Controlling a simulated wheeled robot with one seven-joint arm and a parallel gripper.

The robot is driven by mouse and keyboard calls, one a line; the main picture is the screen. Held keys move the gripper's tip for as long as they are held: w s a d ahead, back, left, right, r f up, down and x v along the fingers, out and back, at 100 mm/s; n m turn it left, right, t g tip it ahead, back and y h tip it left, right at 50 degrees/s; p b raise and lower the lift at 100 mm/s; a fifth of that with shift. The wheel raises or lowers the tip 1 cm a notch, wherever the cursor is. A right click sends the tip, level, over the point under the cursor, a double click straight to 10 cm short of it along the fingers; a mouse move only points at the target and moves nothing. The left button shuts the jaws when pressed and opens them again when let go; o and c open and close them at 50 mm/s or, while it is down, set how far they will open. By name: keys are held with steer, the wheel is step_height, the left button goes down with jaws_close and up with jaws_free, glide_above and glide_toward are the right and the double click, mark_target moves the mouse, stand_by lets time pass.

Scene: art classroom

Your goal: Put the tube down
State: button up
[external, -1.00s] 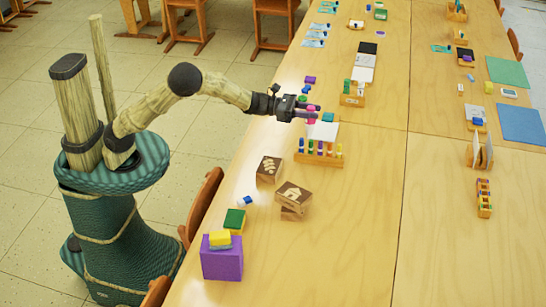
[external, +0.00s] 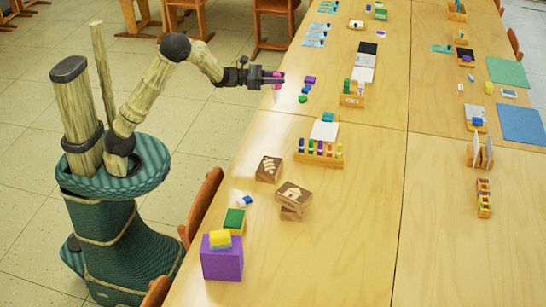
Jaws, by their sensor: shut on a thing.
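My gripper (external: 278,77) is at the left edge of the long wooden table (external: 370,215), beside its upper left part. It is shut on a small pink tube (external: 276,88), which shows just below the fingers. The tube looks roughly upright. The fingers hide its upper part. I cannot tell whether its lower end touches the table or hangs above it.
A purple block (external: 310,79) and a green piece (external: 303,99) lie just right of my gripper. A wooden rack (external: 319,158) with several coloured tubes stands nearer. Wooden stamp blocks (external: 269,169) and a large purple box (external: 222,259) are further forward. Bare tabletop lies between.

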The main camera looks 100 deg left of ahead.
mark_target(275, 88)
steer(key=f, duration=0.5)
steer(key=shift+s+a, duration=0.25)
steer(key=shift+s, duration=0.15)
step_height(275, 88, down, 6)
stand_by(0.3)
steer(key=shift+f+b, duration=0.4)
steer(key=shift+f, duration=1.5)
steer(key=shift+f, duration=0.2)
steer(key=o, duration=1)
steer(key=shift+r, duration=0.2)
